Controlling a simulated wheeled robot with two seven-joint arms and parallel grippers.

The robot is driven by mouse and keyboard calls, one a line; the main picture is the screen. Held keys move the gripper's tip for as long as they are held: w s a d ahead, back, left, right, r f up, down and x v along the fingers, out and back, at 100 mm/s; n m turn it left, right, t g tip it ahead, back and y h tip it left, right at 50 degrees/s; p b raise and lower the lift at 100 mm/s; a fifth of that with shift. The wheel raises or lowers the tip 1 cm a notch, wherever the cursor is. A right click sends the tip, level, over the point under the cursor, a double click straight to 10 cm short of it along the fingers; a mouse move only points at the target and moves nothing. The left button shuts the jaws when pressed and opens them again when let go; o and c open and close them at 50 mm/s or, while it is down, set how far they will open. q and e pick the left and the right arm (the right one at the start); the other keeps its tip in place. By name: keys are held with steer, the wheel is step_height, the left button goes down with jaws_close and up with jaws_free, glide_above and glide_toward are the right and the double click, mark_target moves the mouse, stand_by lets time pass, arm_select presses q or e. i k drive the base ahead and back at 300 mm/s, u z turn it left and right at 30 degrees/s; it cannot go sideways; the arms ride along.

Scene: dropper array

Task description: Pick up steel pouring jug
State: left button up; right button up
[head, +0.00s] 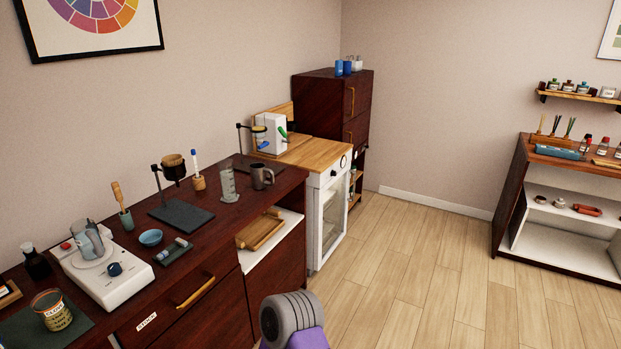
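A dark grey metallic jug (258,177) with a handle on its right stands upright on the dark wooden counter, near its far end. It looks like the steel pouring jug. A clear graduated cylinder (228,183) stands just left of it, close by. A second jug-like vessel (88,241), grey and glassy, stands on a white hot-plate-like device at the near left; I cannot tell its material. Neither of my grippers shows; only a grey and purple part of my own body is at the bottom edge.
The counter (215,225) also holds a dark stand (180,215), a blue bowl (150,238), a brush in a pot (125,218) and a tin (52,310). A white cabinet (330,215) with a wooden top adjoins its far end. The wooden floor (420,270) to the right is clear.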

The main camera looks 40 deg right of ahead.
mark_target(263, 178)
steer(key=z, duration=2)
steer(key=i, duration=3.1)
steer(key=u, duration=2.3)
